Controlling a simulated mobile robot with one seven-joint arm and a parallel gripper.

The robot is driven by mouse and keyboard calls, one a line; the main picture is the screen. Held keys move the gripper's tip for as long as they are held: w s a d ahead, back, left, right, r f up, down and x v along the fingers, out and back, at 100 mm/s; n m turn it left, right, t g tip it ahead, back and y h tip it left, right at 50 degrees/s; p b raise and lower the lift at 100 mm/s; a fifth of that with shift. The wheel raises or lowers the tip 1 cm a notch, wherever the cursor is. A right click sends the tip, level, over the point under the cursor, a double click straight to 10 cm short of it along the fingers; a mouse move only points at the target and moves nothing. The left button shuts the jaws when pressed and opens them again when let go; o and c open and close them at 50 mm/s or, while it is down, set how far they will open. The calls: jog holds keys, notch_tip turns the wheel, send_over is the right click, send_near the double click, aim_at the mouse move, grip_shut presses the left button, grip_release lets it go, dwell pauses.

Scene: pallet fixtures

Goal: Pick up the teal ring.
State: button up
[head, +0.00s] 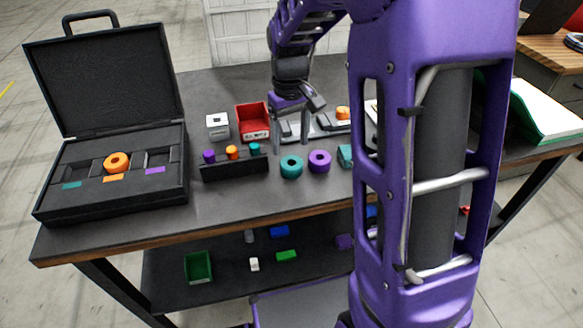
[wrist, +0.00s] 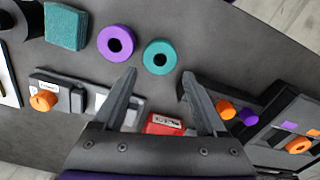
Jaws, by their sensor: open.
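The teal ring (head: 291,167) lies flat on the dark table top, just left of a purple ring (head: 320,161). In the wrist view the teal ring (wrist: 160,57) lies beyond my fingertips, roughly between their lines, with its hole facing up. My gripper (head: 291,140) is open and empty in the head view, behind the teal ring and above the table. It also shows in the wrist view (wrist: 159,77), its two fingers apart. Nothing hides the teal ring in either view.
A black peg holder (head: 235,168) with purple, orange and teal pieces stands left of the ring. A red bin (head: 253,121) and a white block (head: 217,125) stand behind. A teal block (head: 345,156) sits to the right. An open black case (head: 115,205) is at far left.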

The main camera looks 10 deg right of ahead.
aim_at(292, 162)
jog(key=shift+s+d+f+b, duration=0.1)
jog(key=shift+f+b, duration=0.1)
jog(key=shift+f, duration=1.4)
jog(key=shift+s+f+b, duration=0.1)
jog(key=shift+f+b, duration=0.05)
jog(key=shift+f, duration=1.4)
jog(key=c, duration=1.2)
